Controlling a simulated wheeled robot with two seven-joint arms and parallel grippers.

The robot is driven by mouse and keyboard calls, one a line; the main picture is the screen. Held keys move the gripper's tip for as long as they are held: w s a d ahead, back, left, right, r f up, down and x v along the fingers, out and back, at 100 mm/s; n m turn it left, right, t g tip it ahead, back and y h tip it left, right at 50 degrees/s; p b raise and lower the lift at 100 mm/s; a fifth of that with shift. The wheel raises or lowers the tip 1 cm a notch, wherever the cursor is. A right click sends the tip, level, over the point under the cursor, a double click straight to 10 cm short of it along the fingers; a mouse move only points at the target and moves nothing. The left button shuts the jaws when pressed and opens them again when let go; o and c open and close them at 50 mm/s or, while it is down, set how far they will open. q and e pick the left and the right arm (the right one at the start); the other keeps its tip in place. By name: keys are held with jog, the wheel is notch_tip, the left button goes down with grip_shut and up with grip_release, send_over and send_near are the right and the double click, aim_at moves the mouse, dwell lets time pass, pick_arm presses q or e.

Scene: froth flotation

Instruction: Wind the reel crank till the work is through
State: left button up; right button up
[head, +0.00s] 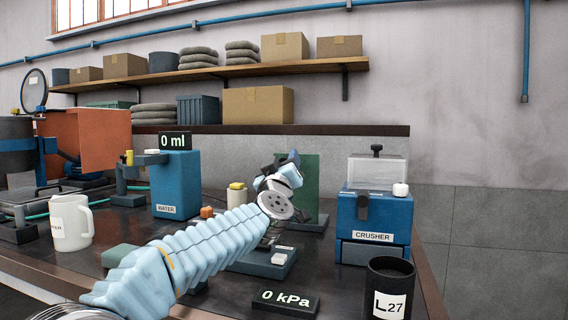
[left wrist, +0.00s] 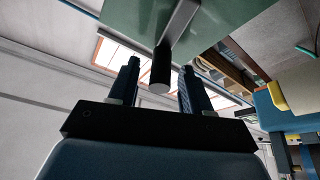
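The reel crank shows in the left wrist view as a grey arm (left wrist: 181,22) with a dark round handle (left wrist: 160,70), in front of a green panel (left wrist: 120,18). The green panel also stands upright on the bench in the head view (head: 312,170), where my left gripper (head: 286,164) is in front of it and hides the crank. My left gripper (left wrist: 160,66) is open, with the handle between its two fingers in the picture and a gap on each side. Whether the fingers reach fully around the handle I cannot tell. My right gripper is not in view.
A white jug (head: 70,224) and a blue WATER unit (head: 176,185) reading 0 ml stand left. The blue CRUSHER (head: 374,225), a black container (head: 389,270) labelled 27 and a 0 kPa display (head: 285,300) stand right and front. A loaded shelf (head: 330,63) runs behind.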

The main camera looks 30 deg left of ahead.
pick_arm(q)
jog(key=b+v, duration=0.2)
jog(key=v, duration=1.1)
jog(key=shift+s+f, duration=0.2)
jog(key=shift+s, duration=0.1)
jog(key=shift+d, duration=0.2)
